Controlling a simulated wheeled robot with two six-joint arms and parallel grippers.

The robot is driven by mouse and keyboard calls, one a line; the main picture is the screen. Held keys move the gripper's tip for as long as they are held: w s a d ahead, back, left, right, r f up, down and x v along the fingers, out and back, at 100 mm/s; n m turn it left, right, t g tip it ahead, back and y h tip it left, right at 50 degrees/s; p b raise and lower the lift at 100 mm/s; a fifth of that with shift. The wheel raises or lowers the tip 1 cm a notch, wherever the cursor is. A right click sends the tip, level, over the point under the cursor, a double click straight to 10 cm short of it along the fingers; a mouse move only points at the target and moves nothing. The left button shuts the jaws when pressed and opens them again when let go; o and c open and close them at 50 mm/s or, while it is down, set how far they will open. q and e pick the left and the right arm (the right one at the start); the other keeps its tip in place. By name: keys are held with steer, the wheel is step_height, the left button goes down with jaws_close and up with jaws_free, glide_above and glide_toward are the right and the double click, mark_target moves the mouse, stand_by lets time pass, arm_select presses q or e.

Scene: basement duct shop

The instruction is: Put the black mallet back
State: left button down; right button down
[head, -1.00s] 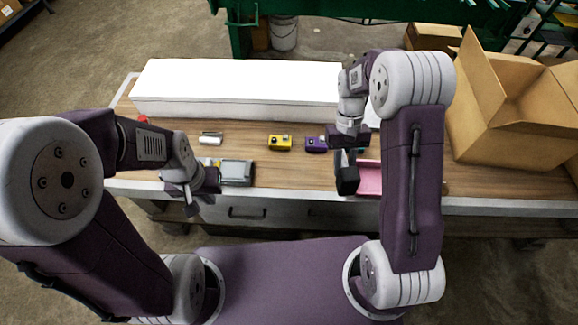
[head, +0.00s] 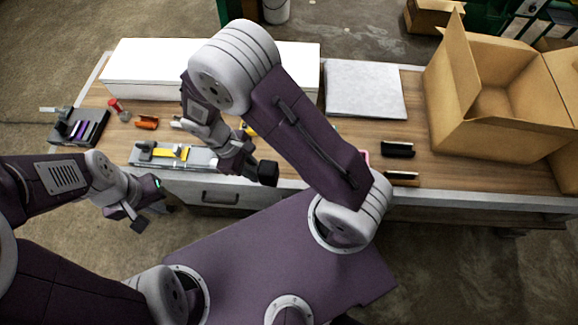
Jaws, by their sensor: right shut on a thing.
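The black mallet shows as a dark block-like head (head: 265,173) at the tip of my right gripper (head: 249,163). My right gripper is shut on it, over the front edge of the workbench (head: 300,155); its handle is mostly hidden by the gripper. My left gripper (head: 147,214) is empty, its fingers apart, in front of the bench and below the grey tray. The grey tray (head: 203,158), with a yellow item (head: 170,153) in it, lies at the bench front, left of the mallet.
A long white box (head: 140,75) lines the back. A dark rack (head: 93,128) stands at the left end, near an orange device (head: 147,123). A grey sheet (head: 365,90), black items (head: 397,149) and an open cardboard box (head: 490,120) are on the right.

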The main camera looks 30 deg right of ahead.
steer(key=shift+n, duration=0.8)
steer(key=w+d+f, duration=0.1)
steer(key=d+f, duration=0.1)
steer(key=d, duration=0.1)
steer(key=w+d+f+p, duration=0.1)
steer(key=w+d+f, duration=0.1)
steer(key=d+f, duration=0.1)
steer(key=w+d+f+p, duration=0.1)
steer(key=d+f, duration=0.1)
steer(key=d, duration=0.1)
steer(key=shift+w+f, duration=0.15)
steer(key=shift+f, duration=0.05)
step_height(320, 180, down, 4)
steer(key=shift+r+p, duration=0.1)
steer(key=shift+p, duration=0.4)
steer(key=shift+f, duration=0.3)
steer(key=c, duration=1.2)
jaws_free()
steer(key=shift+r, duration=0.1)
